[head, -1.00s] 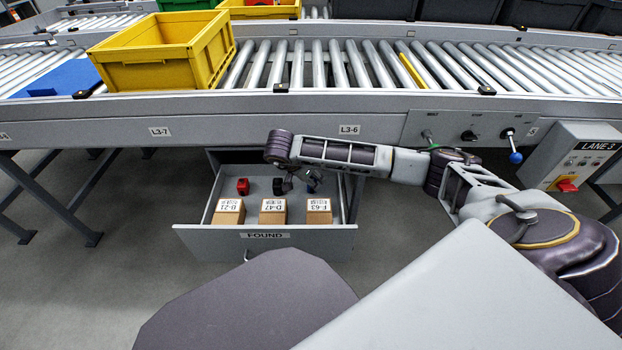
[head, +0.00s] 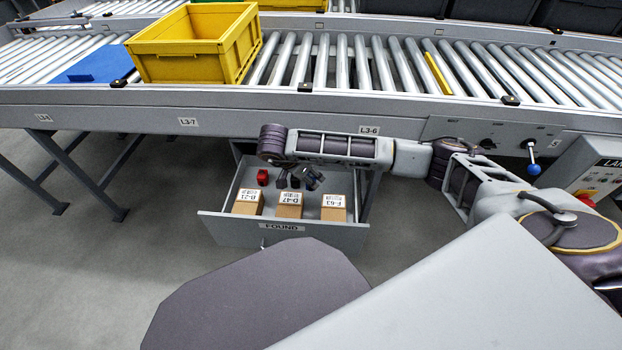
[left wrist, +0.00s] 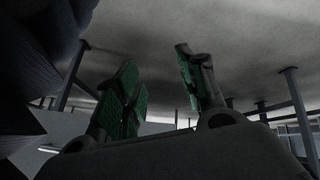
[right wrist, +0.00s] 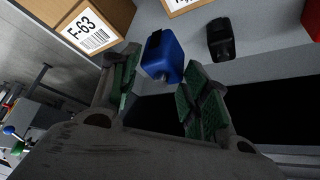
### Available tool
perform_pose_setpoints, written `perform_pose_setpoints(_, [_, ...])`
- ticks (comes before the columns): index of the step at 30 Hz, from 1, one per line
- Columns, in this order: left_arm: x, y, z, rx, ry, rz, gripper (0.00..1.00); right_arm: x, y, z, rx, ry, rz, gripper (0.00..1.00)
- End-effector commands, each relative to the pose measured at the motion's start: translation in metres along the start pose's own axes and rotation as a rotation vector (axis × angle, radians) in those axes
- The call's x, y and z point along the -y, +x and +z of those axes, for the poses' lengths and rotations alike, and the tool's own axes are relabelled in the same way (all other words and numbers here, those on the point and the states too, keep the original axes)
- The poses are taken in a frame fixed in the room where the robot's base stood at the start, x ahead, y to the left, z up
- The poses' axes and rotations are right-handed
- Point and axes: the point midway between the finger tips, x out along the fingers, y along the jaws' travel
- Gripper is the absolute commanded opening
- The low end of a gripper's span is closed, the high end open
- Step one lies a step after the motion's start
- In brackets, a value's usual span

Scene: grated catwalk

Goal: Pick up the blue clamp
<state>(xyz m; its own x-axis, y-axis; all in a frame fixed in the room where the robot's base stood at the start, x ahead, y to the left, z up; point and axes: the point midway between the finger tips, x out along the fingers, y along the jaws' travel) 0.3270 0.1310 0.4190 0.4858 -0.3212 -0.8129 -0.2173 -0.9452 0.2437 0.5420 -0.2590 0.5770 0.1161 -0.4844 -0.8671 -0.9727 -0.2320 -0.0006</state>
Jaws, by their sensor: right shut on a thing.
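The blue clamp (right wrist: 163,57) shows in the right wrist view between the fingertips of my right gripper (right wrist: 155,88), which is shut on it. In the head view my right gripper (head: 300,179) reaches down into the open grey drawer (head: 218,228) labelled FOUND, behind the row of boxes. The clamp is small and hard to make out there. A black clamp-like item (right wrist: 219,38) lies in the drawer beside the blue clamp. My left gripper (left wrist: 158,95) shows only in the left wrist view, fingers apart, with nothing between them.
Cardboard boxes B-21 (head: 248,203), D-47 (head: 290,206) and F-63 (head: 334,209) line the drawer's front. A red item (head: 262,177) lies at its left. The roller conveyor (head: 340,62) runs above, with a yellow crate (head: 185,62) and a control panel at right.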

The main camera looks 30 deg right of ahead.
Motion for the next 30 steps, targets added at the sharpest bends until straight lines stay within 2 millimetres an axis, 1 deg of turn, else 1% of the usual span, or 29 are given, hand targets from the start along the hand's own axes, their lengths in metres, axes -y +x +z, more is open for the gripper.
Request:
perform_pose_setpoints(1, [-0.001, -0.008, -0.007, 0.004, 0.006, -0.004, 0.40, 0.000, -0.011, -0.006, 0.000, 0.000, -0.002, 0.22])
perform_pose_setpoints(3, [-0.002, -0.016, -0.012, 0.022, 0.016, -0.010, 0.40, 0.001, -0.024, -0.013, 0.000, 0.001, -0.004, 0.22])
perform_pose_setpoints(9, [-0.003, -0.037, -0.023, 0.067, 0.038, -0.030, 0.40, 0.000, -0.053, -0.030, 0.001, -0.001, -0.002, 0.22])
perform_pose_setpoints(12, [-0.003, -0.044, -0.026, 0.083, 0.046, -0.038, 0.40, 0.000, -0.064, -0.037, 0.000, 0.000, -0.002, 0.22])
perform_pose_setpoints(19, [-0.003, -0.053, -0.030, 0.104, 0.054, -0.049, 0.40, 0.000, -0.076, -0.044, 0.001, -0.001, 0.000, 0.22])
perform_pose_setpoints(30, [-0.003, -0.054, -0.030, 0.107, 0.054, -0.050, 0.40, 0.000, -0.078, -0.044, 0.001, -0.001, 0.000, 0.22])
